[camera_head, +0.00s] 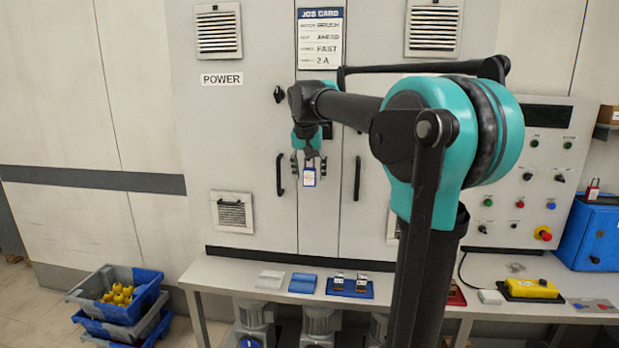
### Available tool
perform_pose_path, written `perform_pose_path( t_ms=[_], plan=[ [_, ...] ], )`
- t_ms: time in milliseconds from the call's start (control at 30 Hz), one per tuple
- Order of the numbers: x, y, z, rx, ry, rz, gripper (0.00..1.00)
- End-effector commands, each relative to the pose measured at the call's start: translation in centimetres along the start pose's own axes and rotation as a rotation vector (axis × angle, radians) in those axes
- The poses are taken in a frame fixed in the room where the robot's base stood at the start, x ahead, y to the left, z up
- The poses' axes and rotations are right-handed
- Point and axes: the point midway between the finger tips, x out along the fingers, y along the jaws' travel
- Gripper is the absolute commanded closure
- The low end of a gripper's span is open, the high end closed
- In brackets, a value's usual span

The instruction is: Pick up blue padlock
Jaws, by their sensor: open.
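My gripper (309,168) is raised in front of the grey cabinet doors, fingers pointing down and apart. A small white tag with a blue edge (309,178) shows between and just below the fingertips. I cannot tell whether it touches them or is on the cabinet behind. I cannot make out a blue padlock for certain. Two small dark and metallic items, perhaps padlocks, sit on a blue tray (372,292) on the bench, below and right of my gripper. Their colour is too small to tell.
A blue box (590,235) with a red padlock-like item stands at right. Stacked crates (150,291) stand on the floor at left. My arm hides part of the bench.

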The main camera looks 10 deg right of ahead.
Motion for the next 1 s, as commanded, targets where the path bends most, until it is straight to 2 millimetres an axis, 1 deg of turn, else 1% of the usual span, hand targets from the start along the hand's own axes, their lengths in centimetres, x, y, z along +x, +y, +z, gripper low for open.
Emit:
perform_pose_path(
  t_ms=[100, 500, 567, 833, 1000],
  plan=[
    [0.0, 0.0, 0.0, 0.000, 0.000, 0.000, 0.41],
    [-0.1, 0.0, 0.0, 0.000, 0.000, 0.000, 0.91],
    [-0.1, 0.0, 0.0, 0.000, 0.000, 0.000, 0.97],
    [-0.2, 0.0, -0.1, 0.000, 0.000, 0.000, 0.97],
    [-1.1, 0.0, -0.5, 0.000, 0.000, 0.000, 0.97]
  ],
)
